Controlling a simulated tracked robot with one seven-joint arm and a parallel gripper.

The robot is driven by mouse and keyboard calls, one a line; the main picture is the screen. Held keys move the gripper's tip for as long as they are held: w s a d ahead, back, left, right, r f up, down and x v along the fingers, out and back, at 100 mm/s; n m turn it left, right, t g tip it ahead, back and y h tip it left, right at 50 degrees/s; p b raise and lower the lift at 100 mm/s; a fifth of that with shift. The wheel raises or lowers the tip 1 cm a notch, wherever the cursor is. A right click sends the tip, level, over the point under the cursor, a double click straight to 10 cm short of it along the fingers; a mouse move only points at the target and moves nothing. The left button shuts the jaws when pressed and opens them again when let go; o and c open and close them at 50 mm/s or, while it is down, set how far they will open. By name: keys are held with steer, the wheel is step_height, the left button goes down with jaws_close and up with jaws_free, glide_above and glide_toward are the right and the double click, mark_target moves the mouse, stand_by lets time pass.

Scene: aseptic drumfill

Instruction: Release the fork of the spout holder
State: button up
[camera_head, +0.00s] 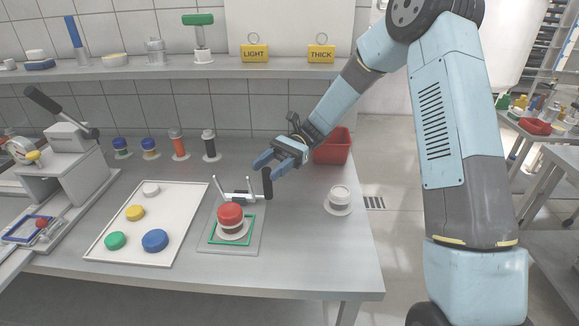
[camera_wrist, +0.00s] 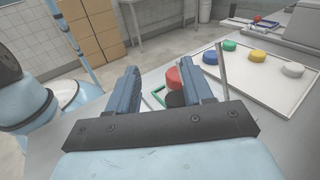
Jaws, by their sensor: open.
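The spout holder (camera_head: 205,245) is a grey plate with a green square outline on the bench. A white spout with a red cap (camera_head: 230,214) stands in it. Behind the cap is a metal fork with upright prongs (camera_head: 220,188) and a black handle (camera_head: 267,183) on its right. My gripper (camera_head: 268,164) is open just above and behind the handle. In the wrist view my gripper (camera_wrist: 160,82) has its fingers apart. The red cap (camera_wrist: 173,77) and a dark round part (camera_wrist: 177,98), likely the handle, show between them. I cannot tell whether they touch the handle.
A white tray (camera_head: 110,259) with several coloured caps lies left of the holder. A white-capped jar (camera_head: 340,198) stands to the right and a red bin (camera_head: 333,147) behind my gripper. Several bottles line the back. A press (camera_head: 65,160) stands far left.

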steer(key=s+d+r, duration=0.5)
steer(key=s+r, duration=0.2)
steer(key=s, duration=0.3)
steer(key=shift+s+d+r, duration=0.25)
steer(key=shift+d, duration=0.05)
steer(key=shift+c, duration=0.4)
